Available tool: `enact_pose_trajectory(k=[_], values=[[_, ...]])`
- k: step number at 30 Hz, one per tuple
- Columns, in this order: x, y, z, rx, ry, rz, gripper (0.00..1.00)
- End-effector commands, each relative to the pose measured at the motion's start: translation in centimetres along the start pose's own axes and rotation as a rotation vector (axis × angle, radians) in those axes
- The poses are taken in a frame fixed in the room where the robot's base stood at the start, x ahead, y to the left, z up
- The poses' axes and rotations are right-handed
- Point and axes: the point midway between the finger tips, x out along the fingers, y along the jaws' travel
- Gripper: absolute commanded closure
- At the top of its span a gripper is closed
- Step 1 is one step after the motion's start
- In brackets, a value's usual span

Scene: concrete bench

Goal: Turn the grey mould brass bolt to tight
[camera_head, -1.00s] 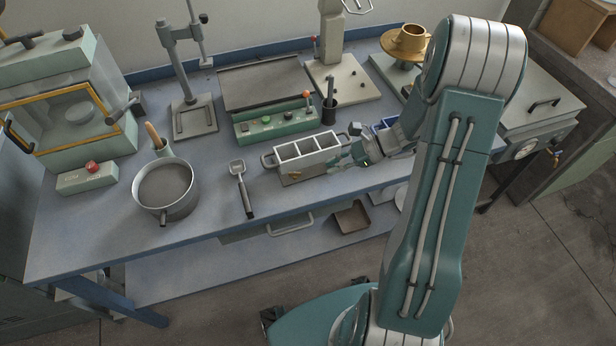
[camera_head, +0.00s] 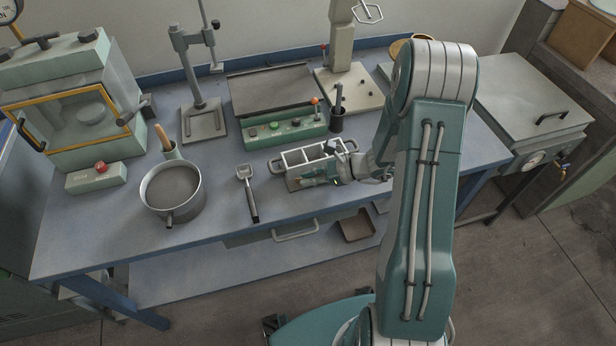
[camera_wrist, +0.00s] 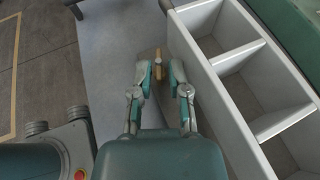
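The grey mould (camera_head: 283,163) is an open box with three compartments on the bench. In the wrist view its long wall (camera_wrist: 207,88) runs down the right side. The brass bolt (camera_wrist: 157,64) shows as a small tan piece by a brownish plate at the mould's near side. In the head view my gripper hides the bolt. My gripper (camera_wrist: 160,75) is open, with one fingertip on each side of the bolt. Small gaps seem to show between fingertips and bolt; contact cannot be told.
A green button box (camera_head: 285,132) stands behind the mould, and a black cup with tools (camera_head: 337,121) behind right. A scoop (camera_head: 250,195) and a grey pot (camera_head: 172,190) lie to the left. The bench front edge is close, with a drawer handle (camera_head: 296,231) below.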

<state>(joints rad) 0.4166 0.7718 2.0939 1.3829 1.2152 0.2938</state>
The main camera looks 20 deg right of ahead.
Motion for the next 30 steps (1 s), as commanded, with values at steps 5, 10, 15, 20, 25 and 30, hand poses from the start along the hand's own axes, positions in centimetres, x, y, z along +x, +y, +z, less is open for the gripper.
enact_pose_trajectory(k=[5,10,15,20,25,30], values=[[0.13,0.0,-0.01,0.0,0.0,-0.001,0.78],[0.11,0.0,-0.01,0.0,0.0,0.0,1.0],[0.11,-0.02,-0.01,0.0,0.0,0.0,1.0],[0.1,-0.01,0.01,0.004,0.0,-0.01,1.0],[0.09,0.13,0.02,0.022,0.0,-0.054,1.0],[0.11,0.36,0.04,0.064,0.0,-0.148,1.0]])
